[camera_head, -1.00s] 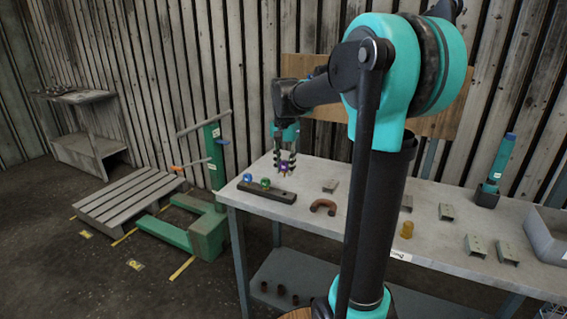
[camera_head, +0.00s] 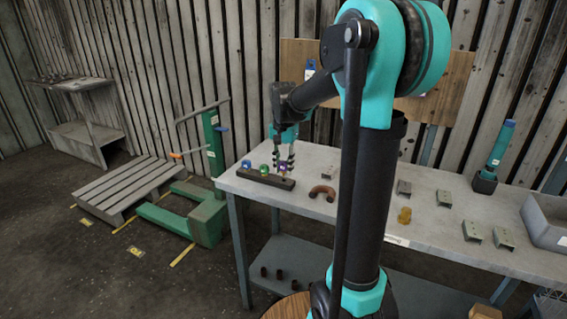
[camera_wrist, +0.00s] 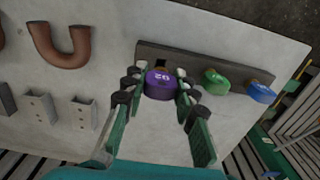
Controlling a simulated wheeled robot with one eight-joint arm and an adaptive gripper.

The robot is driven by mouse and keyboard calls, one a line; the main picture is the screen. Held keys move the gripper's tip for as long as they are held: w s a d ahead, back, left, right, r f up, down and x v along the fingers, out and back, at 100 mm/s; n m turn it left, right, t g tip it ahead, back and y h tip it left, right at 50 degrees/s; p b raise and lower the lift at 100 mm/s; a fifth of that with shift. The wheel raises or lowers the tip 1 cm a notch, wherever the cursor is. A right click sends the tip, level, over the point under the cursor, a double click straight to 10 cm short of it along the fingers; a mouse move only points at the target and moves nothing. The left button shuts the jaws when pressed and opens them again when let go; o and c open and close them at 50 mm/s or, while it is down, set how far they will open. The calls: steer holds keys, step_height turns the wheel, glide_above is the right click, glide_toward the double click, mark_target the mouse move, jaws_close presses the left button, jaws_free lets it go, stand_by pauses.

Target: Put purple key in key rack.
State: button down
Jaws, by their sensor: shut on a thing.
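The purple key (camera_wrist: 160,84), a round head marked with white characters, is held between the fingertips of my gripper (camera_wrist: 161,90). In the head view my gripper (camera_head: 283,160) points down with the purple key (camera_head: 283,168) over the right end of the key rack (camera_head: 268,179). The dark, bar-shaped rack also shows in the wrist view (camera_wrist: 190,63), where a dark opening shows just beyond the purple key. A green key (camera_wrist: 215,82) and a blue key (camera_wrist: 261,92) stand at the rack. The purple key's lower part is hidden, so I cannot tell whether it touches the rack.
The rack lies near the left end of the grey table (camera_head: 330,208). A brown U-shaped pipe (camera_head: 322,192) is right of it. Metal brackets (camera_head: 404,187), a yellow piece (camera_head: 404,216) and a grey bin (camera_head: 548,222) lie farther right. A wooden board (camera_head: 440,85) stands behind.

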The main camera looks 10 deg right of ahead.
steer(key=shift+f, duration=1.4)
steer(key=shift+s+f, duration=0.25)
steer(key=shift+f, duration=0.15)
stand_by(0.6)
